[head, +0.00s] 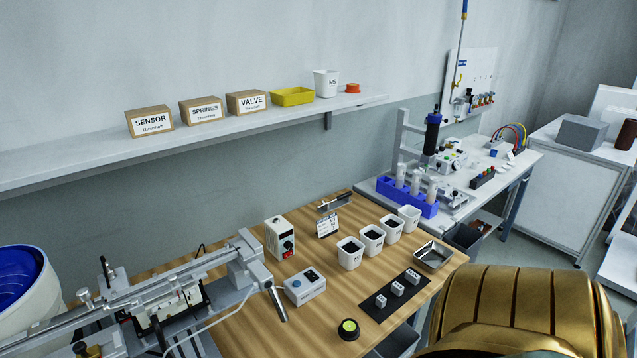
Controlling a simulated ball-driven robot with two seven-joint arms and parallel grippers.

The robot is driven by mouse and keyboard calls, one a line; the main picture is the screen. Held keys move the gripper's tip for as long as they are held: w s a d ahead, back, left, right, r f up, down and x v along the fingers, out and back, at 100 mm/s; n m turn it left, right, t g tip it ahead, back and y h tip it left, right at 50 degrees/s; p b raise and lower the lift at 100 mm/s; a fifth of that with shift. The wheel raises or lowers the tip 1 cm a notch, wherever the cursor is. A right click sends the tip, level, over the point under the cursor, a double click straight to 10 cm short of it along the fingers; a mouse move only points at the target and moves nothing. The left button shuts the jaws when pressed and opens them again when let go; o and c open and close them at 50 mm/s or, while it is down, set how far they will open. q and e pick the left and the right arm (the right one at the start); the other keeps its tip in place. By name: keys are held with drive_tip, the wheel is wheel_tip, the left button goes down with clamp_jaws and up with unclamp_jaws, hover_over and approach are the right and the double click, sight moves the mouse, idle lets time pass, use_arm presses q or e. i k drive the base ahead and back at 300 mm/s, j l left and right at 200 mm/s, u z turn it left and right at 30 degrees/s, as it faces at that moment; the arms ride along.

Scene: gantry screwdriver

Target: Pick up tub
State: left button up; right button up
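More white tubs stand in a diagonal row on the wooden bench. The nearest tub (350,260), the second tub (371,247) and the third tub (390,235) hold dark small parts. The farthest tub (409,222) shows no dark contents. The frame does not show which tub the task names. Neither of my grippers is in view.
The shelf (220,133) also holds cardboard boxes, a yellow bin (292,97) and an orange piece (352,88). The wooden bench (255,328) carries a metal tray (433,257), a black mat (372,303), a control box (305,286) and a gantry at left. A blue rack (407,199) stands behind.

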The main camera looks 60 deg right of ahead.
sight(350, 249)
drive_tip(key=z, duration=1.95)
